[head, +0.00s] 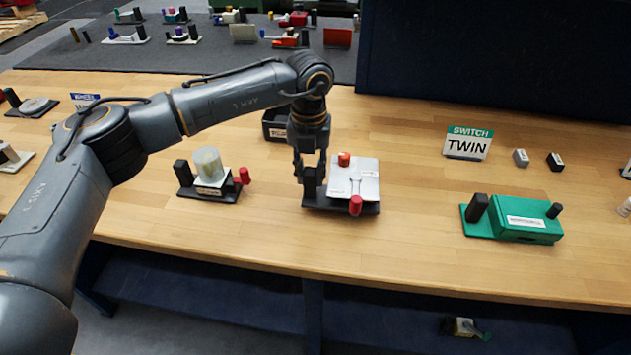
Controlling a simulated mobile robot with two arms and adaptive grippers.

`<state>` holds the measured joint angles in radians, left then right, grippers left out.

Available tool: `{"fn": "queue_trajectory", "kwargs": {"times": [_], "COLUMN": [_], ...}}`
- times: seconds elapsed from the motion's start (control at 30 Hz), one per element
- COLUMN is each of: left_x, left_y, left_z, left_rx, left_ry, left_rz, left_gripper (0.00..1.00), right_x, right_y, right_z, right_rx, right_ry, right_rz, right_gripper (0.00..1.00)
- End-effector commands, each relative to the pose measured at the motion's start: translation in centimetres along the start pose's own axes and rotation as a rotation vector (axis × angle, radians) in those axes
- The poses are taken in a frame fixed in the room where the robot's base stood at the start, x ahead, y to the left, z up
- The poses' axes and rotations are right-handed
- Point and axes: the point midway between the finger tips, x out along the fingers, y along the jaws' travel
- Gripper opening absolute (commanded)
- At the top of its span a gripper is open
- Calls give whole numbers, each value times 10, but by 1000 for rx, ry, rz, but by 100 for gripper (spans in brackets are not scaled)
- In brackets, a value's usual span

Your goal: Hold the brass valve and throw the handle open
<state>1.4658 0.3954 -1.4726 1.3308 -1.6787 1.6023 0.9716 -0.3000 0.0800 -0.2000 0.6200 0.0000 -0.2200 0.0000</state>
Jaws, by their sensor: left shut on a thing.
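My left gripper (312,172) points down at the left side of a unit with a black base (345,208) and a pale silver plate (354,178). The gripper is shut on the unit's upright black post (312,188), which its fingers partly hide. The unit has a red knob (344,159) at the plate's back and a red-ended handle (356,206) at its front edge. No surface on it looks clearly brass. Another unit to the left has a pale yellowish cylinder (208,164), a black post and a red-tipped handle (243,176). My right gripper is not in view.
A dark bin (275,123) stands just behind the gripper. A green unit (528,221) with black posts is at right, below a "SWITCH TWIN" sign (467,144). Bare wooden bench lies between it and the held unit. A dark upright panel (490,60) closes the back right.

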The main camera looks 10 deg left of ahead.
Motion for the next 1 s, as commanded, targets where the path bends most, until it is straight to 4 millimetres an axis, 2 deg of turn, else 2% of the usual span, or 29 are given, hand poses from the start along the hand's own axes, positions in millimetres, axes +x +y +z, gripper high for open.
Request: {"fn": "queue_trajectory", "kwargs": {"times": [0.03, 0.2, 0.3, 0.37, 0.43, 0.7, 1.0], "left_x": [-13, -46, -60, -63, -56, -10, 4], "left_y": [-1, -1, -1, -1, -1, -1, 0], "left_z": [1, 1, 1, 0, 0, 0, 0], "left_rx": [0, 0, 0, 0, 1, 1, 0], "left_ry": [-5, -5, -4, -1, 3, 2, -1], "left_rz": [-3, -3, -2, -2, -2, -5, -4], "left_gripper": [0, 0, 0, 0, 0, 0, 0], "right_x": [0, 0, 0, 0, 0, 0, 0], "right_y": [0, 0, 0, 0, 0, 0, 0], "right_z": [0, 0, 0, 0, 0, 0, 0], "right_rx": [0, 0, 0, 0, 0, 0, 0], "right_ry": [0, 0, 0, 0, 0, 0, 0], "right_rz": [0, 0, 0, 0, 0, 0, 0], "right_gripper": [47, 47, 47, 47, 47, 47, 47]}}
